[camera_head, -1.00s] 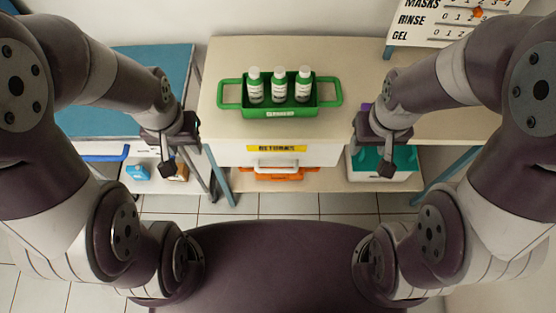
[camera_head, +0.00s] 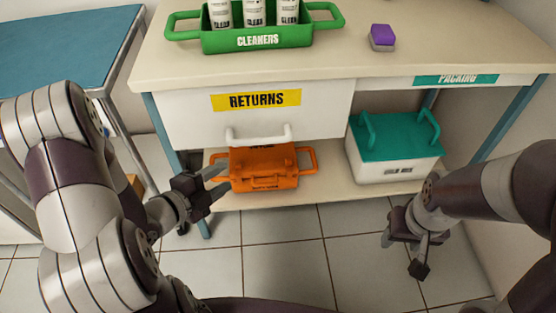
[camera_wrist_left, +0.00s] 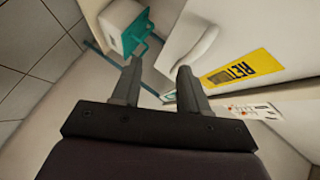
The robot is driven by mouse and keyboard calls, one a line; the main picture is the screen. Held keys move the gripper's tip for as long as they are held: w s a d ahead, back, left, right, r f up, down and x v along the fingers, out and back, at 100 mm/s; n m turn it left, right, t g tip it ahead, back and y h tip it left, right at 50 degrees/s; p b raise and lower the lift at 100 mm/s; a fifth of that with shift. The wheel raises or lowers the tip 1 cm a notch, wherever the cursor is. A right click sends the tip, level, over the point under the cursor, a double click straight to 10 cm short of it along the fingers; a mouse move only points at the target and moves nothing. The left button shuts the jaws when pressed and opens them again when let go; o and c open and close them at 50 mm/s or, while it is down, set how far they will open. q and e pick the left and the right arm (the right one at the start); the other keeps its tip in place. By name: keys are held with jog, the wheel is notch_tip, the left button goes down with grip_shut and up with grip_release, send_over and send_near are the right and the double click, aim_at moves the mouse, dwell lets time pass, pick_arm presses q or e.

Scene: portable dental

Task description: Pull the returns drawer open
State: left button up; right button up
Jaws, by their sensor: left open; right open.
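The returns drawer (camera_head: 190,124) is a white front under the beige counter with a yellow RETURNS label (camera_head: 256,99) and a white bar handle (camera_head: 258,136) low on its face. The drawer looks shut. My left gripper (camera_head: 216,180) is open and empty, below and to the left of the handle, apart from it. In the left wrist view, the handle (camera_wrist_left: 192,52) shows beyond the open fingertips (camera_wrist_left: 158,70), with the label (camera_wrist_left: 240,70) to its right. My right gripper (camera_head: 405,255) hangs low at the right, away from the drawer, open and empty.
An orange case (camera_head: 264,167) sits on the lower shelf under the drawer, close to my left gripper. A white box with a teal lid (camera_head: 395,140) stands right of it. A green CLEANERS caddy (camera_head: 258,40) with bottles and a purple block (camera_head: 382,37) are on the counter.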

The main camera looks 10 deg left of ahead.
aim_at(257, 142)
pick_arm(q)
jog(key=w+d+m+b, duration=0.1)
jog(key=w+d, duration=0.1)
jog(key=w, duration=0.1)
jog(key=w+d+r+m+t+h+b, duration=0.1)
jog(key=w+d, duration=0.1)
jog(key=w, duration=0.2)
jog(key=w+d+r+m+b, duration=0.1)
jog(key=w+d, duration=0.1)
jog(key=w, duration=0.1)
jog(key=shift+w+d+h, duration=0.2)
jog(key=shift+d+h, duration=0.1)
jog(key=shift+d, duration=0.1)
jog(key=shift+w+d, duration=0.25)
jog(key=shift+w, duration=0.3)
grip_shut()
